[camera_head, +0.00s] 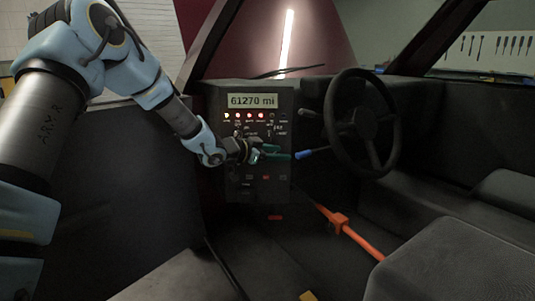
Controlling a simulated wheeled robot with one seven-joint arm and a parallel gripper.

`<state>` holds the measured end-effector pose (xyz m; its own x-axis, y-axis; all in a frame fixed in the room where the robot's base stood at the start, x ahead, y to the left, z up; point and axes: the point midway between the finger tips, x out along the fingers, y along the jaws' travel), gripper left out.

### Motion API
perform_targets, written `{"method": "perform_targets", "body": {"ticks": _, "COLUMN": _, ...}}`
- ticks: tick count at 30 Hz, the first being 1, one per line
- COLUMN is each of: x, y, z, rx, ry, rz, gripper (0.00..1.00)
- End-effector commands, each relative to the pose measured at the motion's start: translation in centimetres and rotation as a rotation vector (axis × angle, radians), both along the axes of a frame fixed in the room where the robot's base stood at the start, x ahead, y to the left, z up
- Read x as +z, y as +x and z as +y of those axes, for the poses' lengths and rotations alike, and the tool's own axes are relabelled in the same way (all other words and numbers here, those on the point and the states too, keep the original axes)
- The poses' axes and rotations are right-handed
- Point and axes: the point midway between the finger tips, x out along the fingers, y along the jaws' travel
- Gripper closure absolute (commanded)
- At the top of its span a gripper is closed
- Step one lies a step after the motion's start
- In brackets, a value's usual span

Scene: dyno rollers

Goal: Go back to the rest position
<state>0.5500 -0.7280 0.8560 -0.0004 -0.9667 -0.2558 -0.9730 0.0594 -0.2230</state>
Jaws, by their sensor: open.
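My gripper (276,153) is in front of the dark control panel (245,187) in the middle of the car's dashboard. Its green fingers point to the right and look empty. My blue and grey arm reaches in from the left side of the picture. The panel carries a display reading "61270 mi" (252,100) and a row of lit red and orange lamps (249,115) below it. The gripper hides part of the panel's middle. Whether it touches the panel cannot be told.
A steering wheel (337,122) stands right of the gripper, with a blue-tipped stalk (311,152) close to the fingers. An orange bar (350,234) crosses the footwell below. Dark seats (450,262) fill the lower right. A dark side panel (120,185) lies beneath my arm.

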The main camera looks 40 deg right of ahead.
Motion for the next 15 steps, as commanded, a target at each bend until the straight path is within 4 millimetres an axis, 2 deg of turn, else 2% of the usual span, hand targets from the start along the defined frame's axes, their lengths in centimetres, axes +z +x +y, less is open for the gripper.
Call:
{"method": "perform_targets", "body": {"ticks": 7, "x": 0.0, "y": 0.1, "z": 0.1, "rx": 0.003, "ry": 0.002, "rz": 0.000, "gripper": 0.43}}
{"method": "perform_targets", "body": {"ticks": 10, "x": -0.2, "y": 1.1, "z": 1.2, "rx": 0.044, "ry": 0.032, "rz": 0.002, "gripper": 0.43}}
{"method": "perform_targets", "body": {"ticks": 13, "x": -0.7, "y": 3.7, "z": 4.6, "rx": 0.155, "ry": 0.111, "rz": 0.011, "gripper": 0.43}}
{"method": "perform_targets", "body": {"ticks": 14, "x": -1.0, "y": 4.6, "z": 6.1, "rx": 0.200, "ry": 0.145, "rz": 0.017, "gripper": 0.43}}
{"method": "perform_targets", "body": {"ticks": 15, "x": -1.3, "y": 5.9, "z": 8.4, "rx": 0.269, "ry": 0.192, "rz": 0.029, "gripper": 0.43}}
